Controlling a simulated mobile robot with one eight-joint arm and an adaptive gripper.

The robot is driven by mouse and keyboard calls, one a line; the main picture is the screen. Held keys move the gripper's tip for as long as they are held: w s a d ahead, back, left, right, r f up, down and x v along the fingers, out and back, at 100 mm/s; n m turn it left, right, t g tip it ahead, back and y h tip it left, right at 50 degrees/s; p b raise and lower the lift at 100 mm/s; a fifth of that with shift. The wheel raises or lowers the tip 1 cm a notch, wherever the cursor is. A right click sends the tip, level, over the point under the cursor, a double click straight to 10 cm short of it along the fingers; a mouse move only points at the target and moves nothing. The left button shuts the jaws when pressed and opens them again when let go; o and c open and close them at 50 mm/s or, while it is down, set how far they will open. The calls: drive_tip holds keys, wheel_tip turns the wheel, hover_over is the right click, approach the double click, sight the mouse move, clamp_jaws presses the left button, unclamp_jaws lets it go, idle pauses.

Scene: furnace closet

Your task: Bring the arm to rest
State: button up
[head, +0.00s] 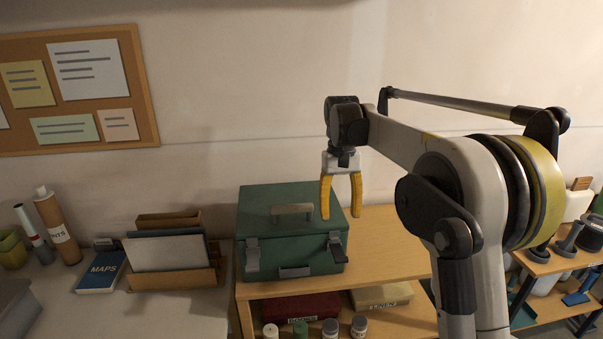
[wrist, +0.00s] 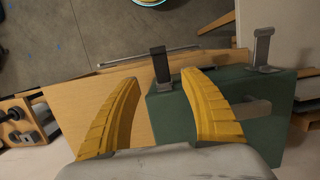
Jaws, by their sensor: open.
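My arm (head: 435,150) reaches in from the right of the head view and bends down at the wrist. My gripper (head: 341,196) has two yellow fingers pointing down, spread apart with nothing between them. It hangs in front of or above the right part of a green toolbox (head: 290,239), and I cannot tell the exact gap. In the wrist view my gripper (wrist: 163,95) is open, with the green toolbox (wrist: 245,130) partly behind its right finger. The toolbox is closed, with a grey handle on its lid and latches on its front.
The toolbox stands on a wooden shelf unit (head: 385,243) with boxes and small jars below. A desk (head: 180,305) at left holds a file holder (head: 175,255), a maps booklet (head: 103,271) and tubes. A corkboard (head: 148,100) hangs on the wall. Another shelf (head: 545,262) stands at right.

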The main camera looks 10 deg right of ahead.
drive_tip(key=s+r+t+b, duration=0.2)
drive_tip(key=s+r+t, duration=0.1)
drive_tip(key=s, duration=0.5)
drive_tip(key=s+f+t+b, duration=0.1)
drive_tip(key=s+f+t, duration=0.2)
drive_tip(key=s, duration=0.7)
drive_tip(key=s+f+t+b, duration=0.1)
drive_tip(key=s+f+t, duration=0.2)
drive_tip(key=s+f, duration=0.4)
drive_tip(key=s, duration=0.3)
drive_tip(key=shift+s+f+b, duration=0.15)
drive_tip(key=shift+s+b, duration=0.25)
